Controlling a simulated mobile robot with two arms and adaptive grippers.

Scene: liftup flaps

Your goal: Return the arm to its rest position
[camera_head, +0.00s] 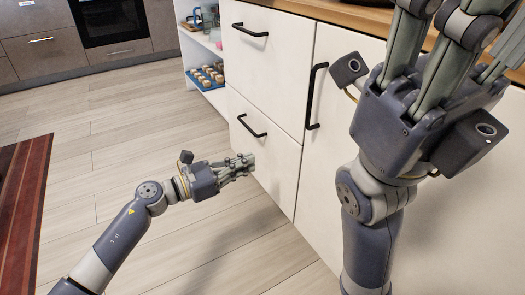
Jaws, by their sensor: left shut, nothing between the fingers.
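My left arm comes in from the bottom left. Its gripper (242,164) is shut and empty, held over the floor close to the white drawer fronts. My right arm rises at the right with its gripper (430,60) pointing up, large and near the camera. The right fingers run out of the top of the picture, so their tips are hidden. It hangs in front of the white cabinet door.
A white cabinet (270,80) with black handles stands close in front of both arms, under a wooden worktop (345,14). An open shelf (197,50) holds a blue tray (207,77) of small items. Wooden floor (110,130) is clear at the left, beside a red-brown rug (22,200).

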